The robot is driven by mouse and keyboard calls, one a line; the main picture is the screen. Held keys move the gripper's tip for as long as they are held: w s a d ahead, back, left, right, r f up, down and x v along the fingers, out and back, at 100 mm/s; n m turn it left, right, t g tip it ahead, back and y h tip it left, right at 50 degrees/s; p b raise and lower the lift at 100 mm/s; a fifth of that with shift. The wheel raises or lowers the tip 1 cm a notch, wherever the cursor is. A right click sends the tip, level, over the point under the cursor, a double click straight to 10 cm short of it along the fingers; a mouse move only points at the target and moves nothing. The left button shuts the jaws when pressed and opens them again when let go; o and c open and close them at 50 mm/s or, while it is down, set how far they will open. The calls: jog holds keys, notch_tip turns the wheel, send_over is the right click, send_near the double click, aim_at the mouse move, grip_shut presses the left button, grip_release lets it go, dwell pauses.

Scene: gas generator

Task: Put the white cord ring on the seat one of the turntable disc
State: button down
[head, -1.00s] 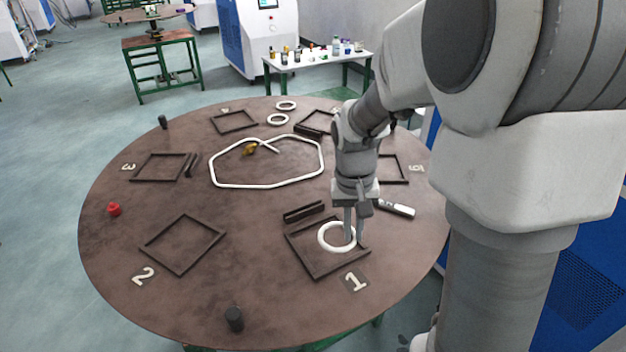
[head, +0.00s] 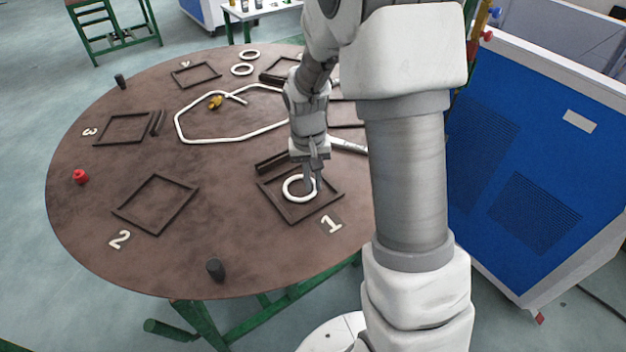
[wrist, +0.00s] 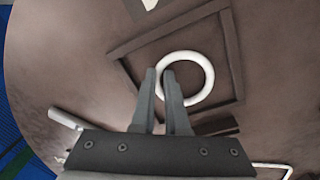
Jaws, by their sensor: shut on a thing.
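The white cord ring (head: 300,188) is inside the dark square frame of seat one (head: 294,221), beside the white numeral 1 on the brown turntable disc (head: 150,262). My gripper (head: 309,186) points down over the right part of the ring and is shut on its edge. In the wrist view the fingertips (wrist: 165,76) meet the left side of the ring (wrist: 209,75), and the seat frame (wrist: 227,45) surrounds it. I cannot tell whether the ring touches the disc surface.
Two more white rings (head: 242,69) lie at the back of the disc. A white cord loop (head: 178,121) lies in the middle. A dark peg (head: 215,269) and a red knob (head: 80,176) stand near the edge. A blue cabinet (head: 530,170) stands at right.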

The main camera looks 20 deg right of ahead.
jog(key=shift+f, duration=0.15)
jog(key=c, duration=0.9)
grip_release()
notch_tip(320, 180, up, 12)
jog(key=r, duration=0.1)
jog(key=shift+s+a+r+n+t+y, duration=0.15)
jog(key=shift+s+a+r+n+t, duration=0.3)
jog(key=shift+s+r+t, duration=1.8)
jog(key=shift+s+a+r+n+g+y, duration=0.1)
jog(key=shift+s+a+r+n+g, duration=0.6)
jog(key=shift+s, duration=3.45)
jog(key=shift+s+a+r+n+t+y, duration=0.2)
jog(key=shift+s+r+t, duration=1.45)
jog(key=shift+s, duration=1.55)
jog(key=shift+r+g, duration=0.3)
